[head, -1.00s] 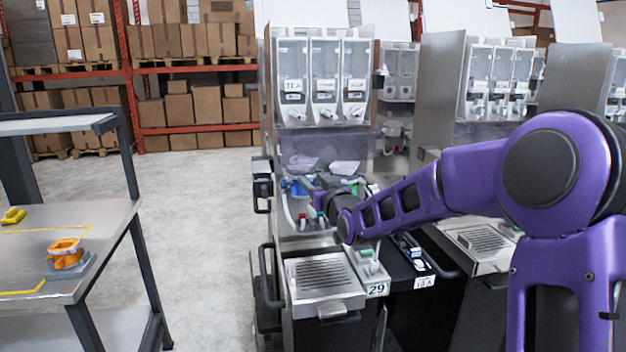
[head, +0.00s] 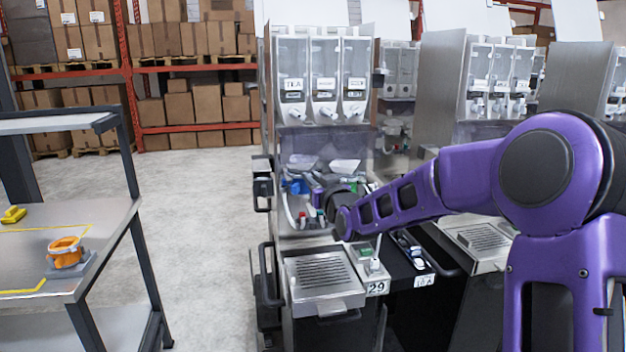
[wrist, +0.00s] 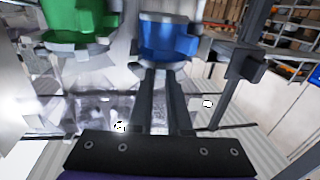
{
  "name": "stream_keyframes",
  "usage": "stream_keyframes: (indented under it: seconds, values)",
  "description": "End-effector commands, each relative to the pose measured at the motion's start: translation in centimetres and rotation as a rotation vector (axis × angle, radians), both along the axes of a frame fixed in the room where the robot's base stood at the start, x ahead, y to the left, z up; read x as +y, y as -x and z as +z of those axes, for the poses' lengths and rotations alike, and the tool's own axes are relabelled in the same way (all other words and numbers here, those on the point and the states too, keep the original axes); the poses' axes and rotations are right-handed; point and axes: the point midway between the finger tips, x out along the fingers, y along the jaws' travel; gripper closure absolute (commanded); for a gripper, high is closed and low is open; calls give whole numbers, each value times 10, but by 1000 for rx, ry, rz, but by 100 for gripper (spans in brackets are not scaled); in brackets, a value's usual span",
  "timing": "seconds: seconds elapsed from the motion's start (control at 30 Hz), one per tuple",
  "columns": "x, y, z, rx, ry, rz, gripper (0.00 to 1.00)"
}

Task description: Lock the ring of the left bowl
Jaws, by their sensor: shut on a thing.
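The dispenser unit (head: 325,75) has labelled clear hoppers above its bowls. The left bowl's blue part (head: 297,187) shows left of my gripper in the head view, and near the top middle in the wrist view (wrist: 168,40). A grey ring (wrist: 162,57) runs round its lower edge. My gripper (wrist: 162,78) has both dark fingers upright and close together at that ring, shut on it. The exact contact is small and partly hidden. A green part (wrist: 75,15) of the neighbouring bowl stands to the left in the wrist view. My wrist hides part of the bowl area in the head view.
A side table (head: 110,222) with an orange item (head: 65,252) stands left. More dispensers (head: 495,85) stand right. The floor (head: 205,220) between table and dispenser is clear.

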Motion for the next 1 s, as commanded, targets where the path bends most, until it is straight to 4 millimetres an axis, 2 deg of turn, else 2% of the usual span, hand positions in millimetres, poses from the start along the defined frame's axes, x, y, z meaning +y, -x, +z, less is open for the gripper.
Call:
stream_keyframes:
  seconds: [0.37, 1.0]
  values:
    - [11, 4, -4, -3, 0, -90, 100]
    - [35, 8, 3, 1, 3, -426, 100]
